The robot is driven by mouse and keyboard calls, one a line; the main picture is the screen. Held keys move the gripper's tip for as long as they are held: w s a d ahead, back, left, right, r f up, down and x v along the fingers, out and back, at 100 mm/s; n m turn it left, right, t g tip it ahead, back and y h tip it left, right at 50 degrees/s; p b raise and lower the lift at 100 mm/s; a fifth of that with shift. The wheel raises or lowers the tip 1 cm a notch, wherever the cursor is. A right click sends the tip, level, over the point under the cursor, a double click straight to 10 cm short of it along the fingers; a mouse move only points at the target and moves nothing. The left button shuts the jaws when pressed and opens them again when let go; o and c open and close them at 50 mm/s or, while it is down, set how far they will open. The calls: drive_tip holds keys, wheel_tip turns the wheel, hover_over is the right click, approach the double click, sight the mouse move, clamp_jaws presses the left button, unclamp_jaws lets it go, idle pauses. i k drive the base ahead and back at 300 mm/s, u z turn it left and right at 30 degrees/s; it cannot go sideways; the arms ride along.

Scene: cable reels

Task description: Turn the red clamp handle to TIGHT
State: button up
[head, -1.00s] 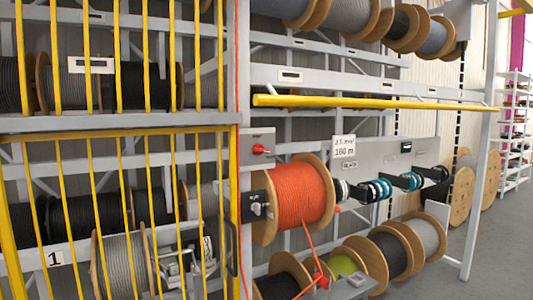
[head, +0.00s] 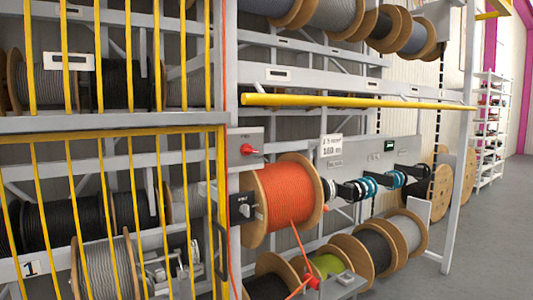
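Two red parts show on the rack in the head view. A red handle (head: 247,150) sits on the front of a grey box (head: 240,137) above the orange cable reel. A smaller red part (head: 313,283) is low down, beside a grey block (head: 344,285), where the orange cable comes down. I cannot tell which one is the clamp handle, and no TIGHT marking is readable. The orange reel (head: 284,199) has wooden flanges, with a black switch (head: 242,207) at its left. My gripper is not in view.
A yellow barred gate (head: 222,190) closes off the left rack section. A yellow horizontal bar (head: 360,101) crosses in front of the reels. Black and blue rollers (head: 368,187) stand right of the orange reel. Grey floor (head: 490,240) is free at the right.

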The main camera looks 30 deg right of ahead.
sight(247, 149)
drive_tip(key=i, duration=1)
